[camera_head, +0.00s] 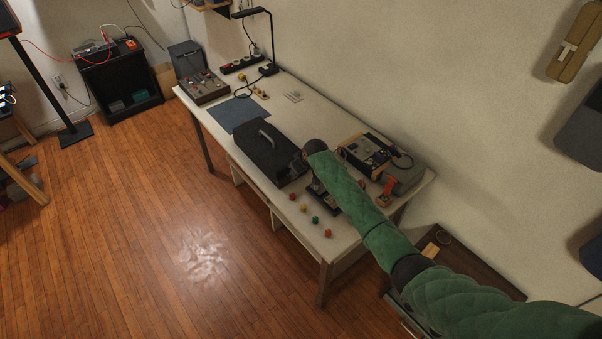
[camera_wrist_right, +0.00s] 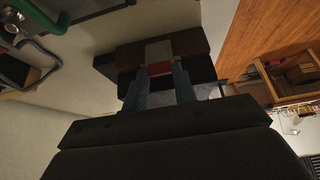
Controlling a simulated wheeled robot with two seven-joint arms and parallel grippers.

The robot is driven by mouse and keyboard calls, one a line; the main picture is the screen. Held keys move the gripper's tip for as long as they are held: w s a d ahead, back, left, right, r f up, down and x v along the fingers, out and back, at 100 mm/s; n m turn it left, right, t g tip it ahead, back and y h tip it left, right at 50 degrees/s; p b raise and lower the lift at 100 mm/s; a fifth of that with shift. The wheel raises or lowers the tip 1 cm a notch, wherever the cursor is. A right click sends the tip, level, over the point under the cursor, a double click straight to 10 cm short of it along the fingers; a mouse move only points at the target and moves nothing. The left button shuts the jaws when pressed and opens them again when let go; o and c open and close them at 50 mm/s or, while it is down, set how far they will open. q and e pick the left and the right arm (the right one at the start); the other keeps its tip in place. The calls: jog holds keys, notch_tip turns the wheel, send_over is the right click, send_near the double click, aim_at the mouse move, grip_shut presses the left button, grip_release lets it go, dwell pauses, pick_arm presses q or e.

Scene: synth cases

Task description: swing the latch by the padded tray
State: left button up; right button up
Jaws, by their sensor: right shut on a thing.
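My right arm, in a green sleeve, reaches over the white-topped table (camera_head: 330,246) in the head view. Its gripper (camera_head: 301,166) is down by the right end of a black case (camera_head: 264,150) with a grey handle; the fingers are barely visible there. In the right wrist view my right gripper (camera_wrist_right: 161,78) is shut on a small red and pale piece (camera_wrist_right: 159,54), apparently the latch, against a dark box-like body. How far the latch is turned cannot be told. I cannot clearly pick out the padded tray. My left gripper is not in view.
An instrument case (camera_head: 366,154) and an orange item (camera_head: 389,186) are on the table right of my arm. Several coloured knobs (camera_head: 315,219) lie near the front edge. A blue mat (camera_head: 238,111) and a control box (camera_head: 204,88) are at the far left. The floor in front is clear.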

jog(key=shift+w+a+r+g+h, duration=0.2)
jog(key=shift+w+a+g+h, duration=0.3)
jog(key=shift+w+g+h, duration=0.35)
jog(key=shift+s, duration=0.1)
jog(key=o, duration=1)
